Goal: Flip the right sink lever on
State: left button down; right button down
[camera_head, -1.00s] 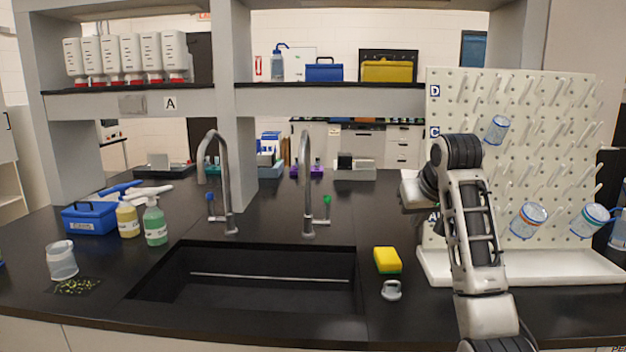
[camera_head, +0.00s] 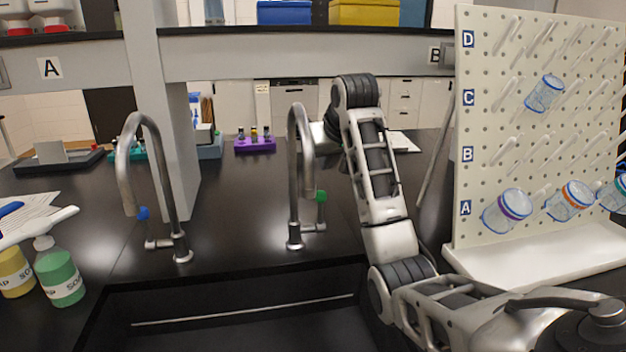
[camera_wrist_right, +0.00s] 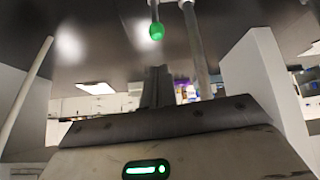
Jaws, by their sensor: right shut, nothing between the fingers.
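The right sink tap (camera_head: 295,180) is a tall metal gooseneck behind the sink (camera_head: 235,318). Its lever has a green tip (camera_head: 320,197) and stands upright on the right side of the tap's base. In the right wrist view the green tip (camera_wrist_right: 156,31) hangs just above the fingers, with the tap's metal pipe (camera_wrist_right: 195,45) beside it. My right gripper (camera_wrist_right: 158,78) is shut and empty, apart from the lever. In the head view it is behind the tap, its fingers mostly hidden.
The left tap (camera_head: 178,225) has a blue-tipped lever (camera_head: 143,213). A drying pegboard (camera_head: 470,180) with plastic beakers stands right of my arm. Soap bottles (camera_head: 60,275) are at the left. A purple rack (camera_head: 255,145) sits farther back. The black counter between the taps is clear.

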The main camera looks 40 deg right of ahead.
jog(key=p, duration=0.1)
send_over(321, 212)
jog(key=w, duration=0.2)
jog(key=f, duration=0.8)
jog(key=shift+s+d, duration=0.2)
jog(key=shift+d, duration=0.05)
